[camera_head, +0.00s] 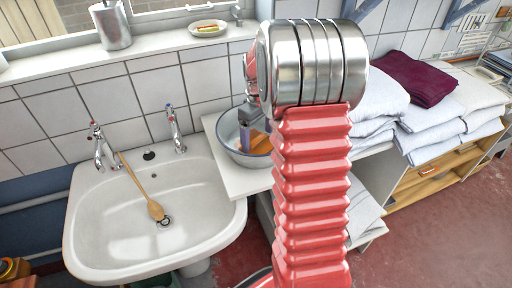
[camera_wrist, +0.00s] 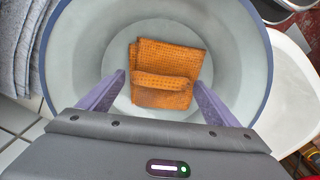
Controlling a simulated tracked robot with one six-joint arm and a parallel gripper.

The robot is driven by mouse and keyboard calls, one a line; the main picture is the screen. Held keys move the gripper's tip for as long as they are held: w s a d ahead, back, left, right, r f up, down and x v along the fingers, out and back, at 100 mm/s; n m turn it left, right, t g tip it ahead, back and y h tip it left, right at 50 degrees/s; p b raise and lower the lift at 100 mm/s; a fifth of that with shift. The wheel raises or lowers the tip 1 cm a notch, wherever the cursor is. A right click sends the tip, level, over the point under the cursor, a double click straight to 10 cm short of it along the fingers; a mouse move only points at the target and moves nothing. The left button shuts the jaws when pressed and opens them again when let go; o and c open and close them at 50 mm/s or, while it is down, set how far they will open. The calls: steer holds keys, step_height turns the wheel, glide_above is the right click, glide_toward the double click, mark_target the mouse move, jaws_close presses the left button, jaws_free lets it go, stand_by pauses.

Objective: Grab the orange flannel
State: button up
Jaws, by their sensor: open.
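The orange flannel (camera_wrist: 165,68) lies folded on the bottom of a pale basin with a blue rim (camera_wrist: 262,62), with a fold standing out across its middle. It also shows in the head view (camera_head: 258,143), partly hidden by my arm. My gripper (camera_wrist: 158,78) is open and points down into the basin. Its two purple fingers are on the left and right of the flannel's near part in the wrist view. I cannot tell whether they touch it. In the head view the basin (camera_head: 232,150) stands on a white counter, and my gripper (camera_head: 246,138) reaches into it.
A white sink (camera_head: 125,225) with two taps and a wooden spoon (camera_head: 150,200) is left of the basin. White folded linen (camera_head: 380,95) and a dark red cloth (camera_head: 415,78) lie to the right. A tiled wall (camera_head: 150,80) and window sill are behind.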

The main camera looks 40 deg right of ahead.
mark_target(258, 141)
steer(key=shift+c, duration=0.7)
steer(key=c, duration=1.1)
step_height(258, 141, up, 10)
steer(key=shift+r, duration=0.1)
stand_by(0.5)
steer(key=shift+r, duration=1.15)
